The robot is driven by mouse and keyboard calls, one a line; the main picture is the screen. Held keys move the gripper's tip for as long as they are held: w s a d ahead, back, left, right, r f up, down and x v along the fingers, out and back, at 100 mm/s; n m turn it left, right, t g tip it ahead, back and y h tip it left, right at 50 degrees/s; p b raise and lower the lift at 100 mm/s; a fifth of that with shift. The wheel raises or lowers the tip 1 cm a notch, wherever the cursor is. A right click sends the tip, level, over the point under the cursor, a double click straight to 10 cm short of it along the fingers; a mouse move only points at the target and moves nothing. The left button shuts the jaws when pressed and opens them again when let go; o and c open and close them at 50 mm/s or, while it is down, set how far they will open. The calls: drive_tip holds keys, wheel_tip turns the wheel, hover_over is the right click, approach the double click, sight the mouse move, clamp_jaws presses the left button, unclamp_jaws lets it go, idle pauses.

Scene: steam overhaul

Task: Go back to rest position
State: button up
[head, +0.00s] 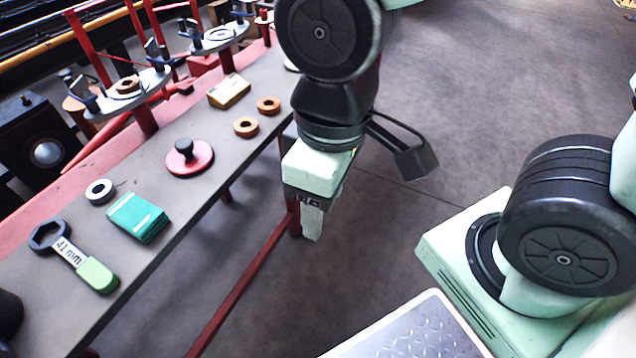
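My gripper (311,220) hangs down on the end of my arm, near the middle of the head view. It is beyond the right edge of the workbench (150,245), over the floor. Only one pale finger shape shows at its tip, so I cannot tell whether it is open or shut. I see no object in it.
On the bench are a 41 mm wrench (75,256), a green box (138,217), a red knobbed disc (192,158), several rings (246,127) and a yellowish block (229,91). Red stands with round plates (128,96) rise behind.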

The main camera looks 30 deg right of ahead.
wheel_tip(320, 180, up, 30)
drive_tip(key=p, duration=3)
drive_tip(key=shift+r, duration=0.15)
